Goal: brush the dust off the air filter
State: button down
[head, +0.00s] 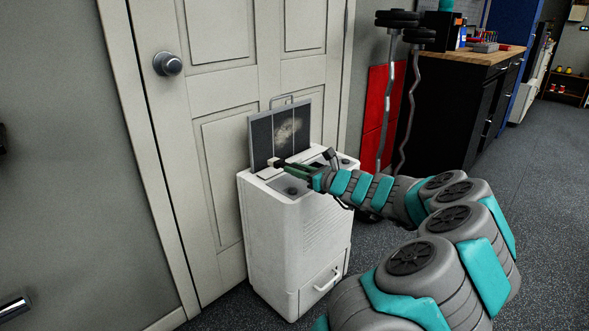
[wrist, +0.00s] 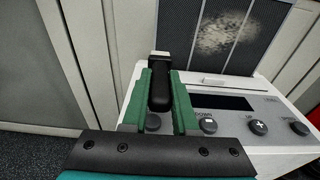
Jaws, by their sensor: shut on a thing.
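The air filter (head: 262,140) is a dark mesh panel in a light frame with a handle on top. It stands upright at the back of the white appliance's top. A pale dust patch (head: 288,131) lies on its right part; the patch also shows in the wrist view (wrist: 222,33). My gripper (head: 288,168) is just in front of the filter, above the appliance top. In the wrist view its green fingers (wrist: 160,100) are shut on the black handle of a brush (wrist: 160,88). The brush's pale head (wrist: 159,57) is left of the dust; I cannot tell if it touches the mesh.
The white appliance (head: 290,235) stands before a closed door (head: 215,150). Its top has a dark display (wrist: 220,102) and several knobs. Curved bars (head: 387,90) and a dark workbench (head: 455,100) stand behind on the right. Open floor lies at the far right.

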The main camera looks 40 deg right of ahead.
aim_at(278, 160)
jog(key=shift+r, duration=0.15)
jog(key=shift+w+p, duration=0.1)
jog(key=shift+p, duration=0.25)
jog(key=shift+w+a+p, duration=0.2)
jog(key=shift+w+p, duration=0.6)
jog(key=shift+w, duration=2)
jog(key=shift+w+a, duration=0.1)
jog(key=shift+w, duration=0.95)
